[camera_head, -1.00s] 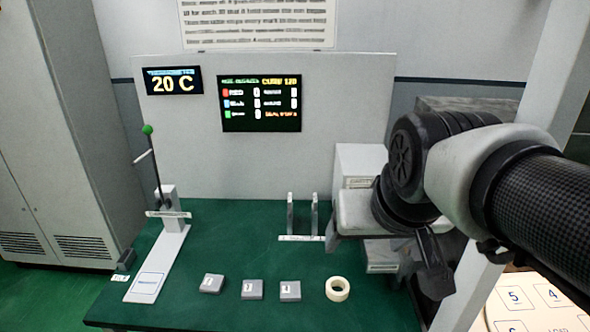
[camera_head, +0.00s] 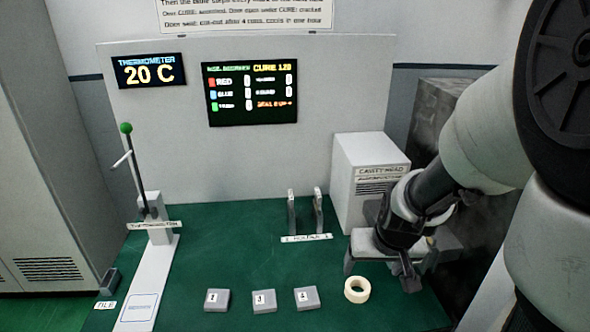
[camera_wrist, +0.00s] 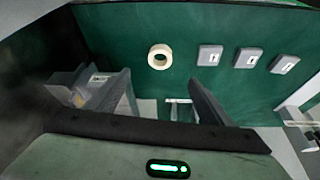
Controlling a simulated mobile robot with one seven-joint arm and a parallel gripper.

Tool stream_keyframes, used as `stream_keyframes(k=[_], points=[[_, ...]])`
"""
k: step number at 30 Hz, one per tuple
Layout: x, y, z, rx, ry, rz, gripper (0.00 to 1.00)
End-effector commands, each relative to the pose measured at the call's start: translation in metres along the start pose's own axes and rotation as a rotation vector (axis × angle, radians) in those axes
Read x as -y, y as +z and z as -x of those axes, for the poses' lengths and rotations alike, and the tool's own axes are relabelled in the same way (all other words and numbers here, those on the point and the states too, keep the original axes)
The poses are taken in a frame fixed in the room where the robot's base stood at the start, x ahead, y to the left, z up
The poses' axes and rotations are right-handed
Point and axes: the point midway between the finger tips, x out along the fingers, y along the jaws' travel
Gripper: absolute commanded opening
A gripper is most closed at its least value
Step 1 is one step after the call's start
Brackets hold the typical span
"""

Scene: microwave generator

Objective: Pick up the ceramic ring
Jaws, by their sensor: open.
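The ceramic ring (camera_head: 349,295) is a cream-coloured ring lying flat on the green table, near its front edge. In the wrist view the ring (camera_wrist: 150,60) lies beyond the fingertips, roughly in line with the gap between them. My gripper (camera_head: 381,274) is open and empty, above the table to the right of the ring in the head view. Its two fingers also show in the wrist view (camera_wrist: 160,78), spread apart. The ring is apart from both fingers and fully visible in both views.
Several grey numbered blocks (camera_head: 264,301) lie left of the ring. Two upright posts (camera_head: 305,212) stand behind it. A white cavity head box (camera_head: 372,180) is behind my gripper. A lever stand (camera_head: 148,215) with a green knob is at the left. The table's middle is clear.

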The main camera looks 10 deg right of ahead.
Motion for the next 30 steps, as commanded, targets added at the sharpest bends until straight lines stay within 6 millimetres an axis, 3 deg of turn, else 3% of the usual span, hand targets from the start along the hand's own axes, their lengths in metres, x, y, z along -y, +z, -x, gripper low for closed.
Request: stream_keyframes(k=[12, 17, 23, 30], points=[[0.002, 0.005, -0.090, 0.008, -0.004, 0.006, 0.74], [0.001, 0.004, -0.113, 0.007, -0.003, 0.005, 0.74], [0.000, 0.002, -0.124, 0.004, -0.002, 0.003, 0.74], [0.000, -0.001, -0.159, 0.007, -0.001, 0.004, 0.74]])
